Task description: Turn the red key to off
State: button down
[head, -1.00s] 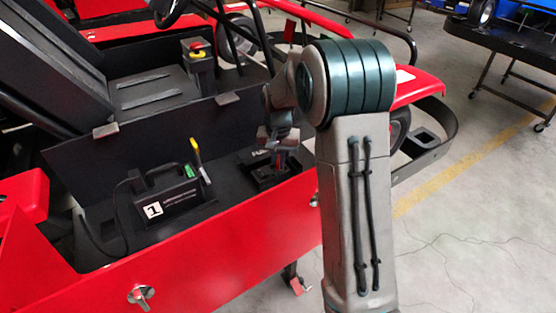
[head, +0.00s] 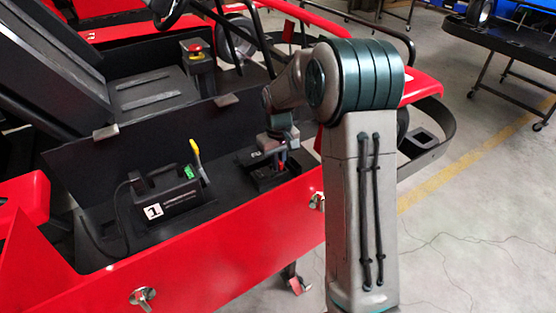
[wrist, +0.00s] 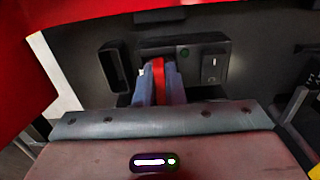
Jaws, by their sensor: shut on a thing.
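The red key (wrist: 158,76) is upright in the wrist view, between the two blue-grey fingers of my gripper (wrist: 158,88). The fingers are shut on it from both sides. It sits at a black panel (wrist: 205,50) with a small green light and a grey switch (wrist: 213,68) to its right. In the head view, my gripper (head: 272,150) is low over a black box (head: 250,160) in the kart's side tray. The key's exact angle and any off marking cannot be read.
A black unit (head: 168,192) marked 1, with a handle and a yellow-tipped lever (head: 196,157), stands left of the box. The red kart side panel (head: 230,240) runs in front. A red stop button (head: 195,47) is behind. Open floor lies to the right.

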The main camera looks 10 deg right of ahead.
jog(key=c, duration=1.4)
grip_release()
jog(key=shift+c, duration=0.2)
